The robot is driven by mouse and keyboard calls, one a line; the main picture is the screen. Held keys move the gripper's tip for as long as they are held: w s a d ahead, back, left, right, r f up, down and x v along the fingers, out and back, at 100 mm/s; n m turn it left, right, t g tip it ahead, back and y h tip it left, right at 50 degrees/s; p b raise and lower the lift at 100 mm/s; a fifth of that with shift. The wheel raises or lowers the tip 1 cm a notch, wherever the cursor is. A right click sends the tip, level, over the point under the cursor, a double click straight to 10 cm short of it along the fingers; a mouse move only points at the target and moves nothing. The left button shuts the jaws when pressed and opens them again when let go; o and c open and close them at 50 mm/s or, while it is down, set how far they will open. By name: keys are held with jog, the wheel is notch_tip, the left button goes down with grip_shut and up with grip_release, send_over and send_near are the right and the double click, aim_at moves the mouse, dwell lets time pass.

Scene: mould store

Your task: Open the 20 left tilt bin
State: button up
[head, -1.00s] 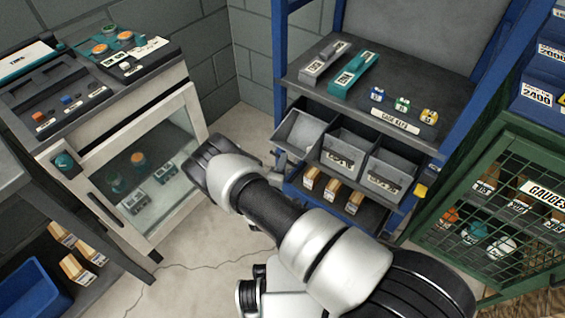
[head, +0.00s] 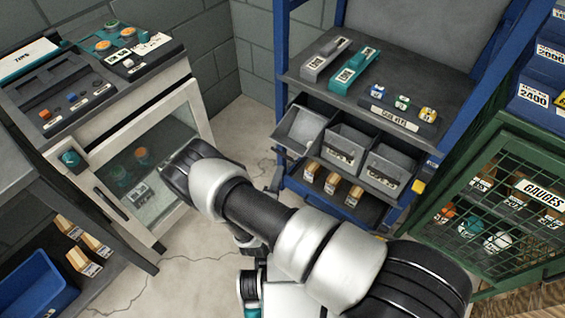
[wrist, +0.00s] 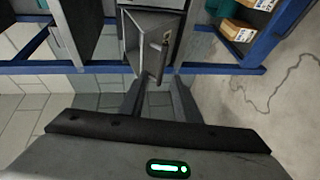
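The left tilt bin (head: 303,129) is the leftmost of the grey bins under the shelf. It is tipped forward, with its empty-looking inside showing; I cannot read its label. In the wrist view the tipped bin (wrist: 146,48) is straight ahead, its front edge and a small label holder towards me. My gripper (wrist: 158,88) is open, its two dark fingers apart with nothing between them, just short of the bin's front. In the head view my arm hides most of the gripper, near the bin's lower left.
The middle bin (head: 346,149) and right bin (head: 385,170) hang beside it. Small boxes (head: 333,184) stand on the shelf below. A glass-fronted cabinet (head: 150,160) stands left and a green mesh gauge cage (head: 500,215) right. Floor between is clear.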

jog(key=v, duration=0.7)
jog(key=shift+p, duration=0.4)
jog(key=shift+d, duration=0.1)
jog(key=shift+c, duration=0.4)
